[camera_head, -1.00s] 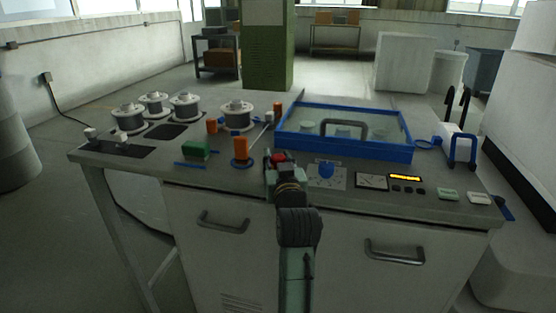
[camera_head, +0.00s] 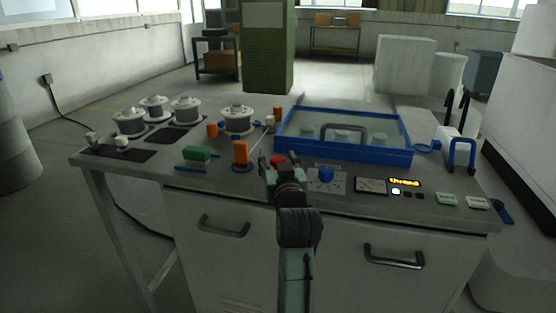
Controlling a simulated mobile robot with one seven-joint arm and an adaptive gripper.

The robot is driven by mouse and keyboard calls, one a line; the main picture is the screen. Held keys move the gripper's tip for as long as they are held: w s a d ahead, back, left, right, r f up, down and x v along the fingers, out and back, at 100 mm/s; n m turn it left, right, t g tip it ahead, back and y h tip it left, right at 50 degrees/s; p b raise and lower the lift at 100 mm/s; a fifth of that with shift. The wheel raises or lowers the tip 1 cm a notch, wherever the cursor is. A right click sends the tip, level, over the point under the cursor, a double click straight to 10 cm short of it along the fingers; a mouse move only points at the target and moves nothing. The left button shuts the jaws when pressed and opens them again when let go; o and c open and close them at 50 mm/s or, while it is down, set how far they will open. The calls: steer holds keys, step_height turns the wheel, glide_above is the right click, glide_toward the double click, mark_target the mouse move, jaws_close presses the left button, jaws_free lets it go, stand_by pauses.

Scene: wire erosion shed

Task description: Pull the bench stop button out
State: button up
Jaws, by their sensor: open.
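The red stop button (camera_head: 278,160) sits near the front edge of the grey bench top (camera_head: 225,178), left of the blue knob. Its lower part is hidden behind my gripper. My gripper (camera_head: 278,163) is open, with its fingers at either side of the red button as seen from here. I cannot tell whether the fingers touch it. My arm comes up from the bottom of the picture in front of the bench.
A blue knob (camera_head: 326,174) and a lit display (camera_head: 405,183) are right of my gripper. A blue-framed lidded tray (camera_head: 345,148) stands behind them. Several wire spools (camera_head: 237,118) stand farther back.

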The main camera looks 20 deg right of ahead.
steer(key=v, duration=0.7)
steer(key=shift+s, duration=0.3)
